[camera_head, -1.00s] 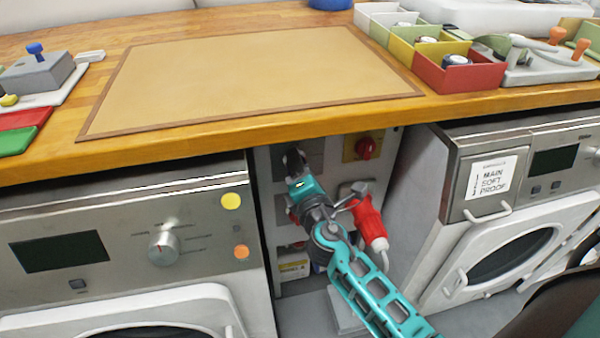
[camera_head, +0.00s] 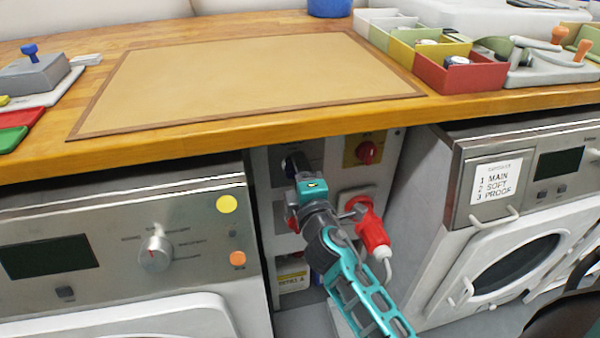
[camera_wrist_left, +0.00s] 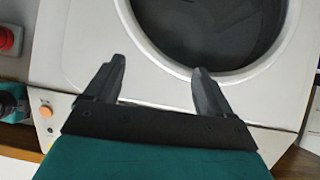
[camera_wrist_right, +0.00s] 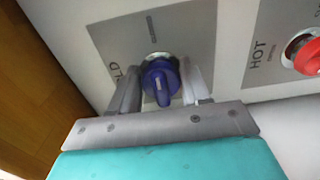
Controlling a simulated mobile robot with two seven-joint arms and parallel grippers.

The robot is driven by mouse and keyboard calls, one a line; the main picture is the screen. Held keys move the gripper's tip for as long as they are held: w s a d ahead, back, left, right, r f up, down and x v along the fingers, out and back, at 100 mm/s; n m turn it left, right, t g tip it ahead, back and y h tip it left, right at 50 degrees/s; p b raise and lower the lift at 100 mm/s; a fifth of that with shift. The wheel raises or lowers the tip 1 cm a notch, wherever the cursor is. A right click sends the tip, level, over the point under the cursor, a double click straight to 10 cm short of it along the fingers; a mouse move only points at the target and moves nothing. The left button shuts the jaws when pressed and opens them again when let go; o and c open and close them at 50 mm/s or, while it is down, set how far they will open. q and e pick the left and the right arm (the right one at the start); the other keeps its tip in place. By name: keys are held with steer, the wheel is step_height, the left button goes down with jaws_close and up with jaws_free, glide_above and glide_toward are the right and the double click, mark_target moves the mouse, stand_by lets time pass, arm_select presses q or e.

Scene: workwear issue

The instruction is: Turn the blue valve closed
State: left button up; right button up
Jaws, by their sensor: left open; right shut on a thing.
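The blue valve (camera_wrist_right: 161,84) is a round knob with a raised grip bar, on a grey plate marked "LD" at the visible end of its word. In the head view my right gripper (camera_head: 294,166) reaches the panel under the counter and mostly hides the valve. My left gripper (camera_wrist_left: 160,70) is open and empty in front of a white machine with a round door; it is outside the head view.
A red valve (camera_wrist_right: 308,55) marked HOT sits beside the blue one. A red switch (camera_head: 367,152) and a red plug (camera_head: 373,236) are right of my right arm. The counter (camera_head: 250,133) overhangs the panel, with washing machines (camera_head: 130,250) on both sides.

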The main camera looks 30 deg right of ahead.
steer(key=o, duration=1)
steer(key=shift+c, duration=0.2)
arm_select(q)
steer(key=shift+s+a, duration=0.1)
steer(key=shift+a, duration=0.05)
arm_select(e)
steer(key=shift+s, duration=0.1)
